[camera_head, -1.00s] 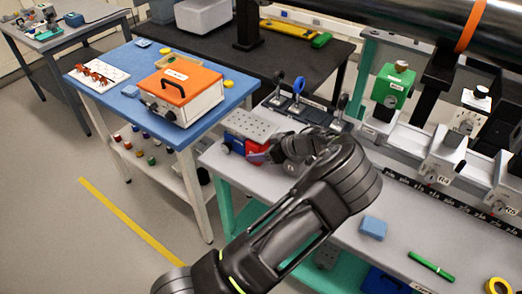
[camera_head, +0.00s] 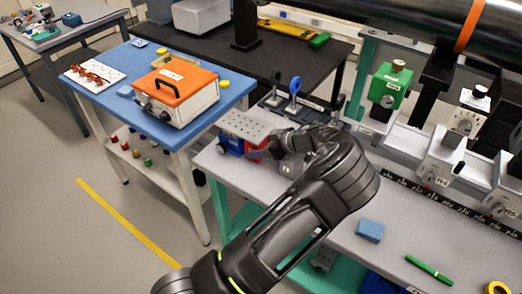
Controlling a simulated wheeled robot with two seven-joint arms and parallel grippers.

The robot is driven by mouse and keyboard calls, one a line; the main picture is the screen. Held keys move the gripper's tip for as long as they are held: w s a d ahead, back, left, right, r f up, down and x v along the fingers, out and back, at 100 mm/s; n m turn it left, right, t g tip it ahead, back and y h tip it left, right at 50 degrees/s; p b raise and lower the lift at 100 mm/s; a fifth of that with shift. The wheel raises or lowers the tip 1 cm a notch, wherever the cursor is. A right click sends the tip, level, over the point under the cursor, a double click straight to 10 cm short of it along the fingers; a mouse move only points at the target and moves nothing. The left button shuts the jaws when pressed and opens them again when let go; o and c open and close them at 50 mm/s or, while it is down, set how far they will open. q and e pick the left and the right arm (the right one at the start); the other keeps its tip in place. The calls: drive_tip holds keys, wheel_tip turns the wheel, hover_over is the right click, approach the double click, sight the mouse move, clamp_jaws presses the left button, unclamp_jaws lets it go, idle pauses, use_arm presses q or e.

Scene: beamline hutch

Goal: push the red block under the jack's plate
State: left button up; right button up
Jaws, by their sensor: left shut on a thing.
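The jack's grey perforated plate (camera_head: 246,126) is at the near left corner of the long grey bench, with blue parts (camera_head: 234,146) below it. The red block (camera_head: 254,153) shows below the plate's right front edge. How much of it is under the plate I cannot tell. My left gripper (camera_head: 268,152) is at the block's right side and shut on it. Its fingertips are small and partly hidden by the wrist. My right gripper is not in view.
A blue block (camera_head: 370,230) and a green marker (camera_head: 429,269) lie on the bench's right front. Black holders, one with a blue ring (camera_head: 295,85), stand behind the jack. The blue table (camera_head: 110,97) with an orange-lidded box (camera_head: 176,92) is to the left.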

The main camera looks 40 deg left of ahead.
sight(264, 146)
use_arm(q)
drive_tip(key=shift+w, duration=0.25)
drive_tip(key=o, duration=1.8)
drive_tip(key=shift+c, duration=0.2)
drive_tip(key=b+v, duration=0.2)
drive_tip(key=v, duration=0.4)
drive_tip(key=shift+d+r, duration=0.2)
drive_tip(key=shift+d, duration=0.15)
drive_tip(key=shift+d+r, duration=0.35)
